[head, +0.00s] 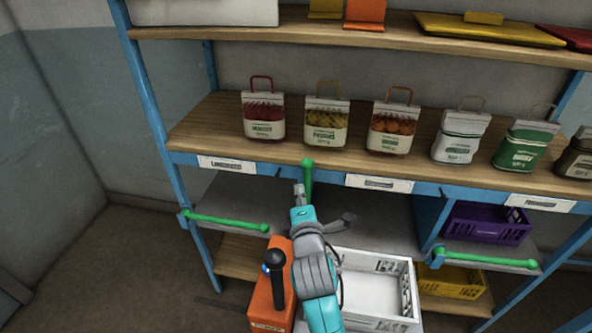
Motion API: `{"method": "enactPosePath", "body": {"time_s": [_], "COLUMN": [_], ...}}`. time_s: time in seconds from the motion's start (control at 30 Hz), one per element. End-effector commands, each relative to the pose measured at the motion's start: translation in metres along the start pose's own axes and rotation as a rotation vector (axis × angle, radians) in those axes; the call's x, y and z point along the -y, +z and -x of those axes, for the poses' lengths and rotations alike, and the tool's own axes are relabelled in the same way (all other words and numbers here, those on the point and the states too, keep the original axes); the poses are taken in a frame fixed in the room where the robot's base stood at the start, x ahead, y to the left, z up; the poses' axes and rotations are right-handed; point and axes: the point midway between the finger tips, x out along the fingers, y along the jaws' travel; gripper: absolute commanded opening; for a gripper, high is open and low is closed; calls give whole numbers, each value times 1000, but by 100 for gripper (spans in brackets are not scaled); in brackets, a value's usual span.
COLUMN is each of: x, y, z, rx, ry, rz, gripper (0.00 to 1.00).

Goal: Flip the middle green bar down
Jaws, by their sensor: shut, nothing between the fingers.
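The middle green bar (309,178) stands roughly upright in front of the shelf's blue front rail, its round knob at the top. Its lower end is hidden behind my gripper. My gripper (299,188) is shut and empty, just left of the bar's lower part. I cannot tell whether it touches the bar. The left green bar (228,221) and the right green bar (490,260) both lie roughly level across the front of the lower shelf.
A white crate (405,290) stands right of my arm. Purple (490,224) and yellow (452,281) crates sit at lower right. Floor at left is clear.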

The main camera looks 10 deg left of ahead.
Motion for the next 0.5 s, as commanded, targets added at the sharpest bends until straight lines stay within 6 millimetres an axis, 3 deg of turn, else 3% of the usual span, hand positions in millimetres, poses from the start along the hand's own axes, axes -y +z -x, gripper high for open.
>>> {"method": "enactPosePath", "body": {"time_s": [0.23, 0.5], "x": [0, 0], "y": [0, 1], "z": [-14, -60], "rx": [1, 1], "ry": [-1, -1], "rz": [-1, -1], "gripper": [0, 0]}}
